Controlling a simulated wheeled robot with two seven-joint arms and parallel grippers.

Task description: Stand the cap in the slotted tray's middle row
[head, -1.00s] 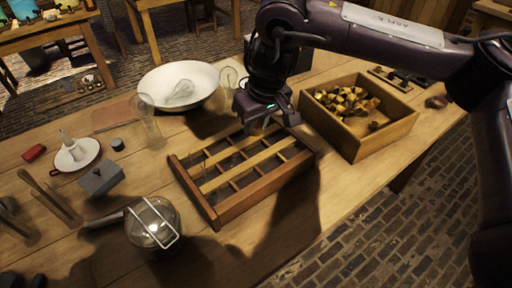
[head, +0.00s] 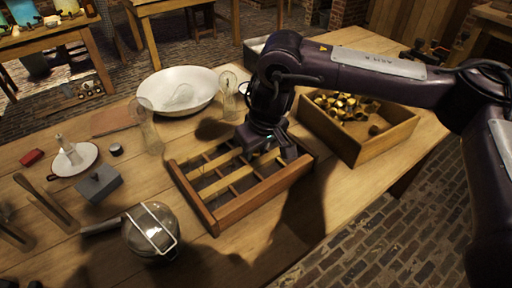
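The slotted tray (head: 250,203) is a wooden frame with slats and cross dividers, lying in the middle of the table. My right gripper (head: 268,160) points down at the tray's right half, low over the slats. Its fingertips are dark and in shadow, so I cannot tell whether they are apart or shut on a cap. I cannot make out a cap in the tray's rows; the gripper hides part of them. Several brass-coloured caps (head: 345,105) lie in a wooden crate to the right. My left gripper is not in view.
The wooden crate (head: 362,148) stands close to the tray's right. Behind the tray are a white bowl (head: 180,92) and glass chimneys (head: 152,128). A lidded glass jar (head: 150,230), a grey box (head: 98,184) and a small dark round piece (head: 116,149) are on the left.

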